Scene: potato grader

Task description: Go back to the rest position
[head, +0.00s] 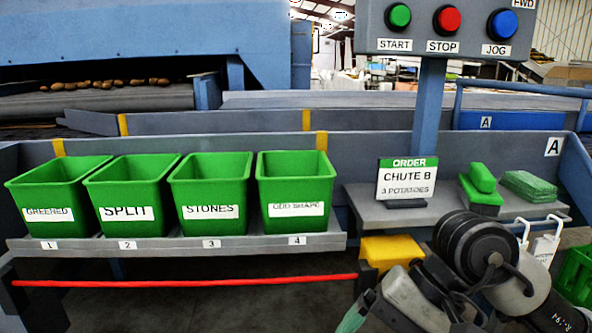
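My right arm (490,255) comes in at the lower right, folded in front of the shelf on that side. Its gripper (385,307) is low at the bottom edge, partly cut off, and I cannot tell whether its fingers are open or shut. A small green patch (353,318) shows beside it; what it is stays unclear. My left gripper and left arm are not in view.
Green bins GREENED (60,195), SPLIT (130,192), STONES (212,190) and ODD SHAPE (295,190) stand on a grey ledge (180,245) above a red bar (180,281). The right shelf (365,208) holds an order sign (407,180) and green sponges (482,185). A button panel (445,28) hangs above.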

